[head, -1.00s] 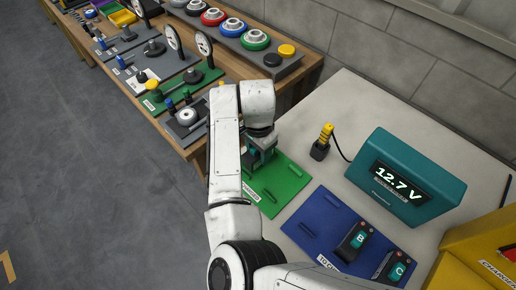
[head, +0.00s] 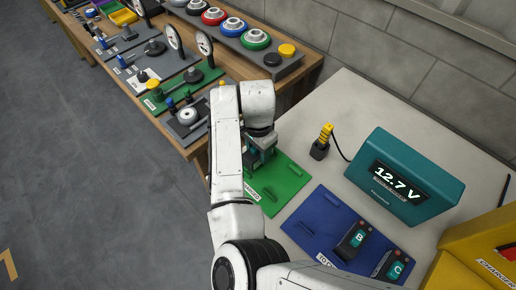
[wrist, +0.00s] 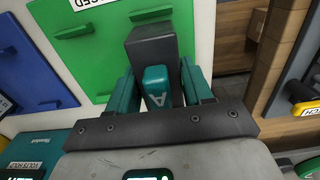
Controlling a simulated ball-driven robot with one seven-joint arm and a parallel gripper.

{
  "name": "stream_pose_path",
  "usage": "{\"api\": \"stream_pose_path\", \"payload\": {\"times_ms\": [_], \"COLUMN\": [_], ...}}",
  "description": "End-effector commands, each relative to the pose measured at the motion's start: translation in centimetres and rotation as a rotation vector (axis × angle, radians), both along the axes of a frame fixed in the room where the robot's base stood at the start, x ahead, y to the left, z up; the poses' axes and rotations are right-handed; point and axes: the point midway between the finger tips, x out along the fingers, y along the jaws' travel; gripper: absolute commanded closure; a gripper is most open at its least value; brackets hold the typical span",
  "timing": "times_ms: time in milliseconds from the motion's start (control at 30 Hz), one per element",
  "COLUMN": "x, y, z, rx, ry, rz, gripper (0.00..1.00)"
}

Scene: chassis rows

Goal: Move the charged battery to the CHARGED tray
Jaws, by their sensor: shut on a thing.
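Battery A (wrist: 152,48), a dark grey block with a teal part lettered A, sits between the teal jaws of my gripper (wrist: 160,88) in the wrist view. My gripper is shut on it. In the head view, my gripper (head: 262,155) is at the far left end of the green CHARGED tray (head: 283,180), and my arm hides part of that tray. Battery A is over the green tray; I cannot tell whether it rests on it. The blue tray (head: 318,213) holds battery B (head: 352,243) and battery C (head: 388,267).
A teal meter (head: 408,180) reads 12.7 V, with a yellow-topped plug (head: 322,143) on a cable beside it. A yellow box (head: 480,255) stands at the right. A wooden bench (head: 308,72) with several parts is at the back left.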

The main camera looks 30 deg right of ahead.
Motion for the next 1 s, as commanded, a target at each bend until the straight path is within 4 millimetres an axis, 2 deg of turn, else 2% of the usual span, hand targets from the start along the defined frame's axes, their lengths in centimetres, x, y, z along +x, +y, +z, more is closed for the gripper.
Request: {"api": "stream_pose_path", "payload": {"times_ms": [967, 1000], "x": [0.0, 0.0], "y": [0.0, 0.0], "z": [-2.1, -1.9], "rx": [-0.001, 0.000], "ry": [-0.001, -0.002], "rz": [0.001, 0.001], "gripper": [1.00, 0.46]}}
